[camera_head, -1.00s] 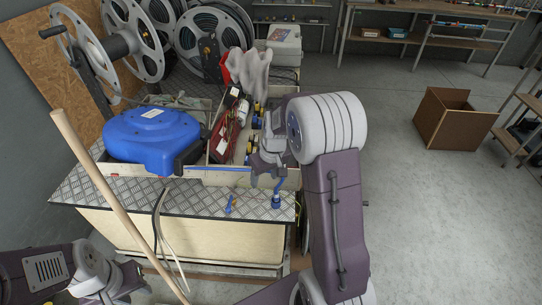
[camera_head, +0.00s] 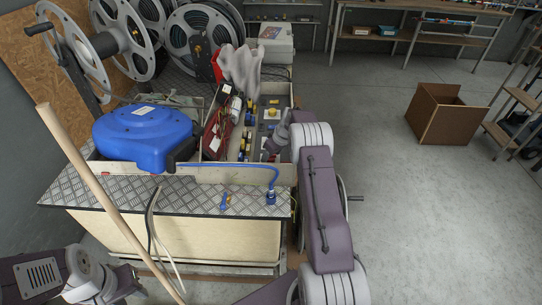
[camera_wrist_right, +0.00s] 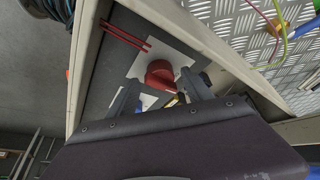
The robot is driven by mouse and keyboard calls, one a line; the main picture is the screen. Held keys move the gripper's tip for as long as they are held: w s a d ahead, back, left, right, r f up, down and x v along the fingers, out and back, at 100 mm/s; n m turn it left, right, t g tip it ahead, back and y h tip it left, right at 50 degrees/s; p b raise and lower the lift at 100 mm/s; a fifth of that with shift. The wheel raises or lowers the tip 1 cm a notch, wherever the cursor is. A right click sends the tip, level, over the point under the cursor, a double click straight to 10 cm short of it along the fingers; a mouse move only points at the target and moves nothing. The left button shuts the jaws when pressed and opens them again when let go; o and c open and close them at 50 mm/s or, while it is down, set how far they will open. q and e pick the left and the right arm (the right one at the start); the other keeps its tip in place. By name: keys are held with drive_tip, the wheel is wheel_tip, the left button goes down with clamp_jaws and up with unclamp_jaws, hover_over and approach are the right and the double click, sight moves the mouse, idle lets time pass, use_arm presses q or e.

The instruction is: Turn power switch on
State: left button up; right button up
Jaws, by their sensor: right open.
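A red rotary switch knob (camera_wrist_right: 160,73) on a white plate (camera_wrist_right: 146,62) shows in the right wrist view, on a dark grey panel inside a pale-walled box. My right gripper (camera_wrist_right: 162,92) is open, its two fingertips near the knob, one toward each side; I cannot tell whether they touch it. In the head view my right gripper (camera_head: 268,150) reaches down over the right end of the box, and the red knob is hard to make out. My left gripper (camera_head: 128,283) is low at the left, away from the box, its jaws unclear.
A blue hose reel (camera_head: 145,138) and a red tool (camera_head: 216,133) sit left of my right gripper. A blue hose (camera_head: 245,167) runs along the box's front edge. A wooden pole (camera_head: 95,185) leans in front. The floor on the right is clear up to a cardboard box (camera_head: 447,118).

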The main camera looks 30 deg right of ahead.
drive_tip(key=shift+w+a+f, duration=0.1)
drive_tip(key=shift+w+f, duration=0.05)
drive_tip(key=shift+f, duration=0.2)
clamp_jaws()
